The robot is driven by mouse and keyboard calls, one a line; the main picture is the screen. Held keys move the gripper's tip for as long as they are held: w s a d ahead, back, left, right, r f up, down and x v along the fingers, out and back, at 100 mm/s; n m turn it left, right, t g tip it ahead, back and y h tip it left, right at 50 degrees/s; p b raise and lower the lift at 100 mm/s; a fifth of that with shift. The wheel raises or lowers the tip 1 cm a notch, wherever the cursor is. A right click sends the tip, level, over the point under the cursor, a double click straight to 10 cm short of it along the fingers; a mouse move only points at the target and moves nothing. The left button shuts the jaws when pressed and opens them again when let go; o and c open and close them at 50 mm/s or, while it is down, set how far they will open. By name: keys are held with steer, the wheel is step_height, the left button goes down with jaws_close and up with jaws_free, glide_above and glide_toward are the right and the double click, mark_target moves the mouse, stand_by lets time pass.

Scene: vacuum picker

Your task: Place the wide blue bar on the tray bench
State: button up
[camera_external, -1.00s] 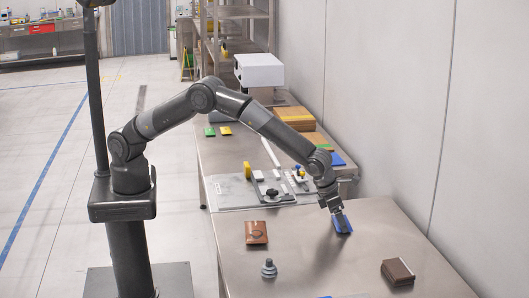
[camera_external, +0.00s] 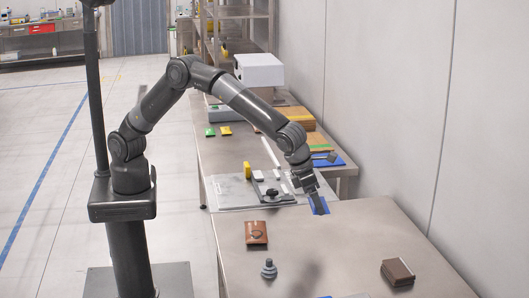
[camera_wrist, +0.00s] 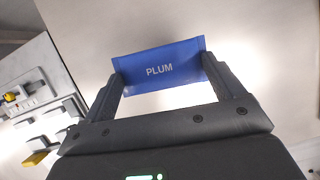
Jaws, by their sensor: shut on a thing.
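My gripper (camera_external: 317,200) is shut on a wide blue bar (camera_external: 321,208) and holds it in the air near the far edge of the near metal bench (camera_external: 350,250). In the wrist view, the bar (camera_wrist: 185,65) lies across both fingers of my gripper (camera_wrist: 163,80) and reads "PLUM" in white. A second metal bench (camera_external: 222,160) stands beyond the near one. I cannot tell which bench is the tray bench.
The far bench carries a grey fixture plate (camera_external: 232,192), a blue flat piece (camera_external: 333,160), brown boards (camera_external: 294,116) and a white box (camera_external: 259,69). Brown wallets (camera_external: 256,232) (camera_external: 397,271) and a grey knobbed weight (camera_external: 268,269) lie on the near bench. A wall stands at right.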

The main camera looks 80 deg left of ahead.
steer(key=w+a+f+n+g+y, duration=0.1)
steer(key=w+a+n+y, duration=0.1)
steer(key=w+a+n, duration=0.35)
steer(key=w+a+n+g+y, duration=0.1)
steer(key=w+a+n+g, duration=0.1)
steer(key=a+n, duration=0.7)
steer(key=w+a+f+n+g+y, duration=0.15)
steer(key=w+a+n, duration=0.25)
steer(key=a, duration=0.6)
steer(key=w+a+n+g, duration=0.2)
steer(key=a+n+g, duration=0.1)
steer(key=a+n, duration=0.75)
steer(key=m+t+h, duration=0.4)
steer(key=m+t, duration=0.4)
steer(key=m, duration=2)
glide_above(244, 132)
steer(key=s, duration=0.2)
steer(key=f, duration=0.6)
steer(key=shift+w+d, duration=0.2)
steer(key=shift+d, duration=0.1)
steer(key=shift+a+f, duration=0.1)
steer(key=shift+f, duration=1.95)
steer(key=shift+f+g, duration=0.2)
steer(key=shift+g, duration=0.05)
